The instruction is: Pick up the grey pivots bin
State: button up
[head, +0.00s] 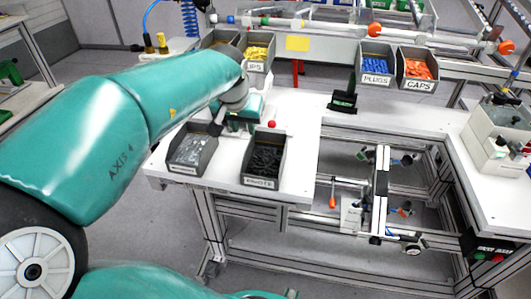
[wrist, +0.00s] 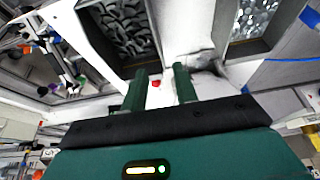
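The grey pivots bin (head: 260,183) sits on the front of the white table, full of dark parts. Its front label is small and seems to read PIVOTS. In the wrist view, a bin of dark parts (wrist: 125,30), apparently the same one, is at upper left. My gripper (wrist: 160,88) is open, with its two green fingers apart and nothing held between them. It is behind the two front bins in the head view, partly hidden by my arm, and is not touching the pivots bin as far as I can see.
A grey bin of silvery parts (head: 192,150) stands left of the pivots bin; it also shows in the wrist view (wrist: 255,20). A red knob (head: 272,124) is behind the pivots bin. Bins of blue plugs (head: 375,66) and orange caps (head: 418,68) stand at the back right.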

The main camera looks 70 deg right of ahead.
aim_at(249, 144)
jog(key=x, duration=0.7)
jog(key=shift+s+a+f, duration=0.1)
jog(key=shift+s+a, duration=0.05)
jog(key=shift+a, duration=0.2)
jog(key=shift+x, duration=3)
jog(key=shift+d, duration=0.1)
grip_shut()
